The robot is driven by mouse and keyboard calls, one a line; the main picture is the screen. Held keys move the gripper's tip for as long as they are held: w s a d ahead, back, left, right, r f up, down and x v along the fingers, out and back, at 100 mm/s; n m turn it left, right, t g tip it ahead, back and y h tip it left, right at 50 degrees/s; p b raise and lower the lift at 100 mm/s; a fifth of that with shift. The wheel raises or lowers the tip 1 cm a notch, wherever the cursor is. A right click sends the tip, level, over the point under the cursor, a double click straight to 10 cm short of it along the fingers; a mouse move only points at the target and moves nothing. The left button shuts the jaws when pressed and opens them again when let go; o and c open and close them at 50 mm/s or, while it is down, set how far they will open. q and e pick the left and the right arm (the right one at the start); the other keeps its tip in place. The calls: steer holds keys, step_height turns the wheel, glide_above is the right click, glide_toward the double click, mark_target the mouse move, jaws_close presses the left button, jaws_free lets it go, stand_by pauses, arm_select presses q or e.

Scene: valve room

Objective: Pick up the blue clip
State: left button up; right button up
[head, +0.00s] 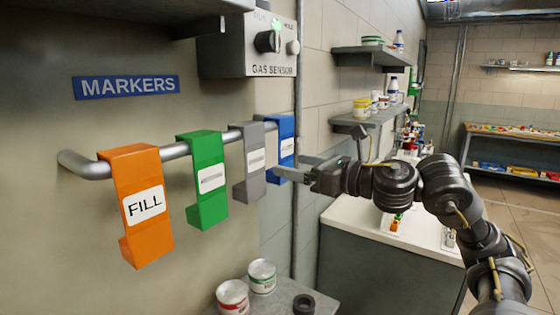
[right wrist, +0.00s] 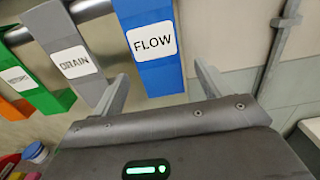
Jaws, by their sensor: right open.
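The blue clip (head: 285,150) hangs on the metal rail at the right end of the row, partly hidden by the grey clip. In the right wrist view the blue clip (right wrist: 160,76) carries a white label reading FLOW. My right gripper (head: 290,167) is open at the clip's lower part. In the right wrist view its two fingers (right wrist: 160,82) stand on either side of the blue clip, with visible room on the right. The left finger is close to the grey clip's edge. My left gripper is not in view.
A grey clip (head: 254,160), a green clip (head: 207,205) and an orange clip (head: 143,232) hang along the rail (head: 85,166). A gas sensor box (head: 222,56) is above. Cans (head: 262,276) stand on a small table below. A vertical pipe (head: 297,220) runs right of the clips.

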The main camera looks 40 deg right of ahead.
mark_target(287, 160)
steer(key=p+x, duration=0.1)
steer(key=x, duration=0.1)
steer(key=p+x, duration=0.2)
steer(key=shift+w+r+p, duration=0.1)
steer(key=shift+r+p, duration=0.2)
steer(key=shift+r, duration=0.1)
steer(key=shift+w+a+f, duration=0.1)
steer(key=shift+w+f, duration=0.1)
steer(key=shift+w, duration=0.2)
steer(key=c, duration=1.1)
steer(key=shift+r, duration=0.15)
